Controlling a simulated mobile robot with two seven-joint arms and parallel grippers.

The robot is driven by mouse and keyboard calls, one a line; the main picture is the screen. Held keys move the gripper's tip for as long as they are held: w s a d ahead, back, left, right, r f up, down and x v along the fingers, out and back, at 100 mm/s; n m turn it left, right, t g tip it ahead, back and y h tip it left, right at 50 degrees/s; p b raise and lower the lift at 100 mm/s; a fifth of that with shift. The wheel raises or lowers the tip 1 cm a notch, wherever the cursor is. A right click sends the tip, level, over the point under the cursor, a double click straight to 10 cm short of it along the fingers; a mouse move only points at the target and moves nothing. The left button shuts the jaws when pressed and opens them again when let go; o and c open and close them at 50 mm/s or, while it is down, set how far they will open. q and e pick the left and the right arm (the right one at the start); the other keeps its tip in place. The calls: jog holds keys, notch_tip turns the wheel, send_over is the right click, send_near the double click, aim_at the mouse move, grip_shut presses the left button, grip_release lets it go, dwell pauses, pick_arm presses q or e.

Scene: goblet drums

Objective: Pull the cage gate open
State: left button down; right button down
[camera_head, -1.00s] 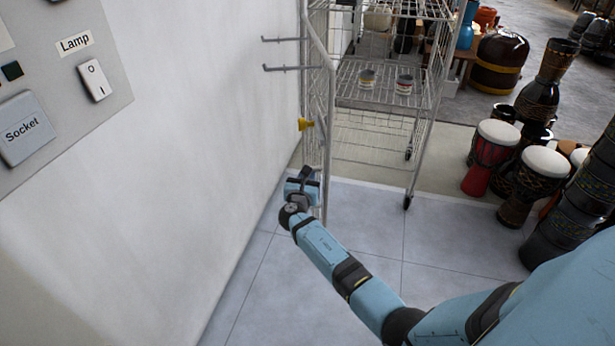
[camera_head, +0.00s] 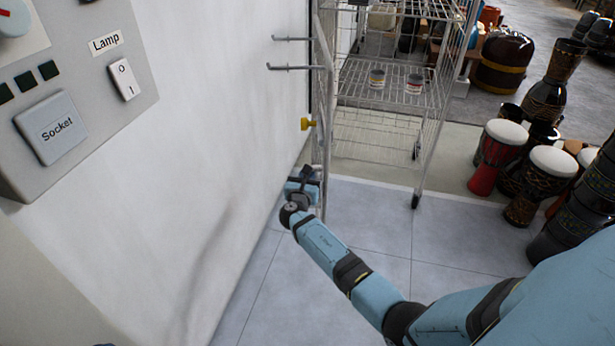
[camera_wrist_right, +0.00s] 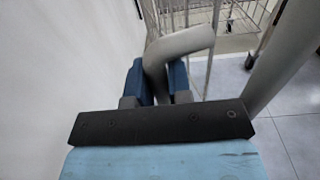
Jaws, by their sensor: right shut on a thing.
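The wire cage (camera_head: 436,112) stands on wheels beside the white wall, its near side open so the shelf inside shows. Its gate (camera_head: 329,110), a grey tube frame with wire mesh, is seen almost edge-on at the cage's left, close to the wall. A yellow catch (camera_head: 307,124) sticks out from it. My right gripper (camera_head: 304,182) is low on the gate. In the right wrist view my right gripper (camera_wrist_right: 157,82) is shut on the gate's bent grey tube (camera_wrist_right: 184,44). The exact contact is partly hidden. My left gripper is out of view.
Two small cans stand on the cage shelf (camera_head: 392,84). A wall panel (camera_head: 88,75) with a lamp switch and socket is at the left. Goblet drums (camera_head: 540,178) stand at the right. The tiled floor (camera_head: 370,235) before the cage is clear.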

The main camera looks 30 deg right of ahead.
jog(key=c, duration=1.1)
grip_release()
jog(key=shift+o, duration=0.2)
pick_arm(q)
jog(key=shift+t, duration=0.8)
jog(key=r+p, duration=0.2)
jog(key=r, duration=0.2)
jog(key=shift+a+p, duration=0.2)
jog(key=shift+p, duration=0.15)
pick_arm(e)
jog(key=v, duration=0.7)
jog(key=shift+s+a, duration=0.2)
